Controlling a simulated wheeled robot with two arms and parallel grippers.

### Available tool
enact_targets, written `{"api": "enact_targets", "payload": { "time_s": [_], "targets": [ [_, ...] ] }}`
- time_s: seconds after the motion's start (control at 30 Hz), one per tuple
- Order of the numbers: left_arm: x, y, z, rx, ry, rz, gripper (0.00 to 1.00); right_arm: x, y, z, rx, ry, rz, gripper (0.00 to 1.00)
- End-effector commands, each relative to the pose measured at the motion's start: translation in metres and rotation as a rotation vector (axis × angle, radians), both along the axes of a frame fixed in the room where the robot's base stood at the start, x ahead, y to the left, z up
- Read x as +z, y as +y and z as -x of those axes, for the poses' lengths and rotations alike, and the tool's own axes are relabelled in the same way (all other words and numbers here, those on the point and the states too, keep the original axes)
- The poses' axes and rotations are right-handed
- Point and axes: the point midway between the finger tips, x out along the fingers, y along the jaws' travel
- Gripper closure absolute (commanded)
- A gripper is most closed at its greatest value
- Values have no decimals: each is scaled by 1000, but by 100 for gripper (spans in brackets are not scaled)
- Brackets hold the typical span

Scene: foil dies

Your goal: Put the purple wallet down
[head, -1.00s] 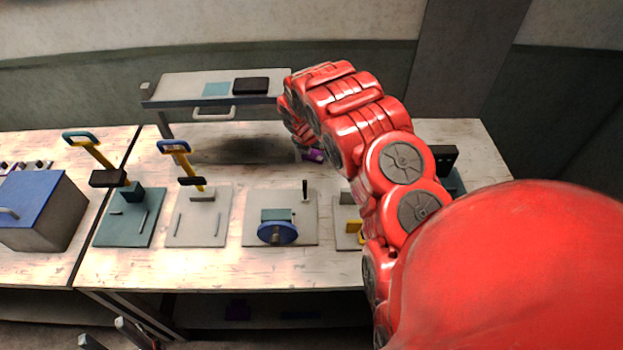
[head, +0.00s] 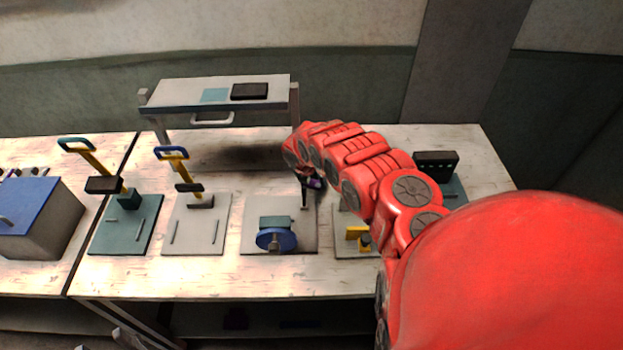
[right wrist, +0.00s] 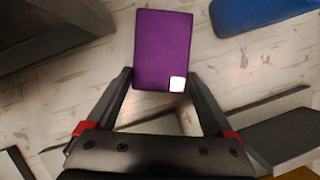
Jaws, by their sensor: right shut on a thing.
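The purple wallet (right wrist: 162,45) has a white square near one corner. In the right wrist view it sits between the two fingertips of my right gripper (right wrist: 160,80), which is shut on its sides. In the head view a small patch of the wallet (head: 315,183) shows below the end of my red right arm. It is near the back of the grey plate with the blue wheel. Whether it touches anything below is hard to tell. Grey tips of what looks like my left gripper show at the lower left edge of the head view, mostly cut off.
The wooden workbench (head: 200,280) carries a plate with a blue wheel (head: 276,239), lever presses (head: 178,160) and a yellow-handled fixture (head: 356,233). A raised shelf (head: 180,92) behind holds a teal sheet (head: 215,95) and a dark block (head: 250,91). Bare bench lies beneath the shelf.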

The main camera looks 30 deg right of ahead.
Motion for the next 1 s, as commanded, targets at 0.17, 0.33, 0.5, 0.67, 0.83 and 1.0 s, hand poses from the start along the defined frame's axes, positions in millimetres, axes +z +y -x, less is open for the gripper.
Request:
{"api": "enact_targets", "payload": {
  "time_s": [0.17, 0.33, 0.5, 0.67, 0.83, 1.0],
  "targets": [
    [0, 0, 0, 0, 0, 0, 50, 0, 0, 0, 0, -1, 0, 71],
    [-4, 0, 0, 0, 0, 0, 50, -4, 0, 0, 0, -1, 0, 71],
    [-3, 0, 0, 0, 0, 0, 50, -3, 0, 0, 0, -1, 0, 0],
    [-3, 0, 0, 0, 0, 0, 50, -3, 0, 0, 0, -1, 0, 0],
    [-1, 0, 0, 0, 0, 0, 50, 3, 1, 0, 3, 0, 1, 0],
    [-4, 0, 0, 0, 0, 0, 50, 18, 7, 2, 8, -1, 1, 0]
  ]
}}
